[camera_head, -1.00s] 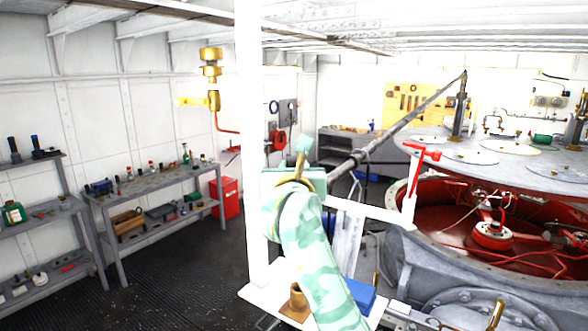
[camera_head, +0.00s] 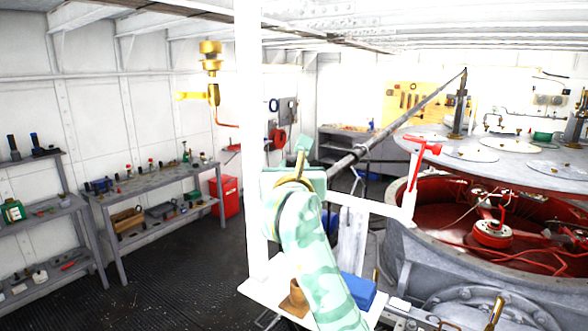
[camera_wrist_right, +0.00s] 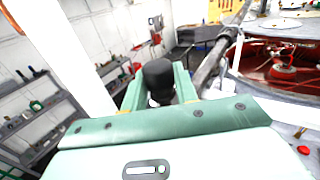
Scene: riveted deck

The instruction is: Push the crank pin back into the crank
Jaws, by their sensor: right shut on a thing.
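My right gripper (camera_head: 302,152) is at the end of a pale green arm in the middle of the head view, beside the white post. In the right wrist view its two green fingers (camera_wrist_right: 160,92) are shut on a dark, round-topped piece (camera_wrist_right: 158,74), seemingly the crank pin. Its lower end is hidden by the fingers and wrist. In the head view the gripper hides most of this piece. I cannot make out the crank or its hole clearly, nor tell whether the pin is in it. My left gripper is not in view.
A long grey rod (camera_head: 408,117) slants from the gripper area up to the large round tub (camera_head: 405,235). A red-handled fitting (camera_head: 421,148) stands right of the gripper. A white post (camera_head: 256,140) is close on the left. Shelves (camera_head: 155,178) line the left wall, with clear floor before them.

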